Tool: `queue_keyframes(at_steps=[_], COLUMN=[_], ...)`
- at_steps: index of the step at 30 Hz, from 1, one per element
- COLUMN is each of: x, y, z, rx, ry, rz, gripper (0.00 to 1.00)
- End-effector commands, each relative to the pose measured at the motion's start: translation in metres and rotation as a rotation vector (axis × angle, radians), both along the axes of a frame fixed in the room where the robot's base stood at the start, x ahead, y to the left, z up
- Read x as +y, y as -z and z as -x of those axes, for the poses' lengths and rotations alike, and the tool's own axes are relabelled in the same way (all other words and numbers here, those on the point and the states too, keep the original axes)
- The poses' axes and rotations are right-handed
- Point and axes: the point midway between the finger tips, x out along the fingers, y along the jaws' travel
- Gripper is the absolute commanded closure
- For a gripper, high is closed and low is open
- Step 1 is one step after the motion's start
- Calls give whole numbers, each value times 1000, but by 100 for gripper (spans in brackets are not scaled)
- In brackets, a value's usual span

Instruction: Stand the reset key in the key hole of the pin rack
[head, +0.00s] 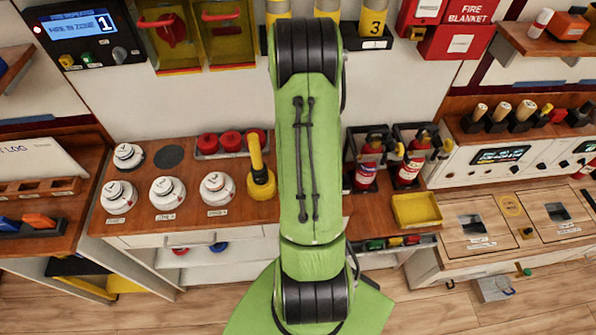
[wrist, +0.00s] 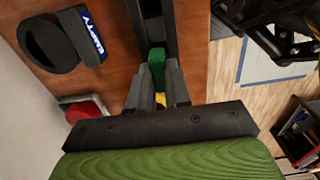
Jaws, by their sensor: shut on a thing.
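My gripper (wrist: 159,82) shows in the wrist view, its two grey fingers close together on a small part. A green piece (wrist: 157,66) shows at the fingertips and a bit of yellow (wrist: 158,100) between the fingers. I take this to be the reset key, but its full shape is hidden. A long black channel (wrist: 170,35) lies just beyond the fingertips by the brown worktop; I cannot tell if it is the pin rack. The key hole cannot be made out. In the head view my arm hides my gripper and what it holds.
In the head view, a black holder with coloured pieces (head: 396,243) sits right of my arm, below a yellow tray (head: 416,211). Fire extinguishers (head: 411,165) stand behind. White round devices (head: 167,193) and a yellow upright item (head: 259,177) stand on the left worktop.

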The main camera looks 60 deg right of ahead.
Motion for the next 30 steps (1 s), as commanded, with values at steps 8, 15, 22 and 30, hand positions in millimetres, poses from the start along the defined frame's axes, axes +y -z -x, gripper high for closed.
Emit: queue_keyframes(at_steps=[8, 15, 22, 30], x=[0, 0, 0, 0], y=[3, 10, 15, 22], z=[0, 0, 0, 0], rx=[0, 0, 1, 1], ry=[0, 0, 0, 0], rz=[0, 0, 1, 1], gripper=[100, 100, 100, 100])
